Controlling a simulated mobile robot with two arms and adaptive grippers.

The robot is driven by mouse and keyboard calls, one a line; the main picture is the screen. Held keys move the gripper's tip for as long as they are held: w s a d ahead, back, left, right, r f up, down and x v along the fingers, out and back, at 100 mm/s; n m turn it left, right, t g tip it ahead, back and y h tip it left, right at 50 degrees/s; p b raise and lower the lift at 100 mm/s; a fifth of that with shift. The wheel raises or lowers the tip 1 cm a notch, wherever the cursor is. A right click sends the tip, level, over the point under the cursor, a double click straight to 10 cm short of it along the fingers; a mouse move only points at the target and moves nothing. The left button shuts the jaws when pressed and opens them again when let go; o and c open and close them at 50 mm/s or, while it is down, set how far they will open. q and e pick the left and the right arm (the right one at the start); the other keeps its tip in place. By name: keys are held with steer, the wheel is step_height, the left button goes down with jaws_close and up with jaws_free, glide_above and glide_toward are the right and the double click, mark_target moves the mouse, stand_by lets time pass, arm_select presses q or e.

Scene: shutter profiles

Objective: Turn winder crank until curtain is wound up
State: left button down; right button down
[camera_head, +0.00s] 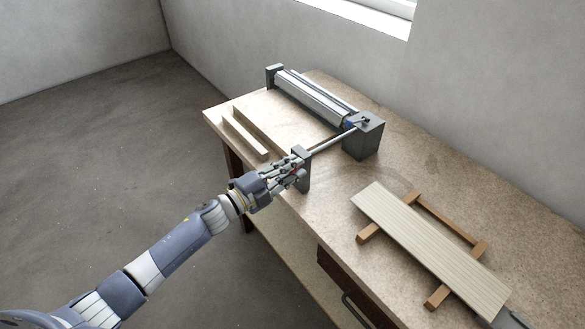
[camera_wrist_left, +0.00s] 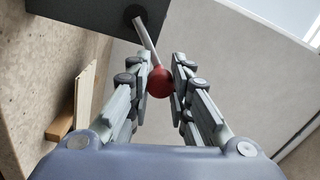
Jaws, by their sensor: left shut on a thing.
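The winder has a pale grey roller (camera_head: 315,97) lying between end blocks near the wall at the back of the workbench. A metal shaft (camera_head: 333,138) runs from its dark grey right block (camera_head: 364,138) to a dark upright bracket (camera_head: 303,168) at the bench's front edge. The crank shows in the left wrist view as a light rod (camera_wrist_left: 146,36) with a red ball knob (camera_wrist_left: 160,82). My left gripper (camera_head: 295,170) is at the bracket, its fingers shut on the red knob. Fingers partly hide the crank in the head view. My right gripper is not in view.
A pale slatted panel (camera_head: 425,245) lies across a brown wooden frame (camera_head: 437,217) at the bench's right. Two wood strips (camera_head: 245,138) lie at the left end. Bench surface between bracket and panel is clear. A drawer handle (camera_head: 353,309) is below the front edge.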

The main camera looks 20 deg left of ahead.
arm_select(q)
steer(key=shift+w+a+r+n, duration=0.2)
steer(key=shift+r+n, duration=0.1)
steer(key=shift+n, duration=0.1)
steer(key=c, duration=1.5)
jaws_free()
steer(key=shift+o, duration=0.4)
steer(key=shift+f, duration=0.1)
steer(key=shift+s, duration=0.1)
steer(key=shift+s, duration=0.1)
steer(key=v, duration=1.1)
steer(key=shift+s+a, duration=0.3)
steer(key=shift+f, duration=0.15)
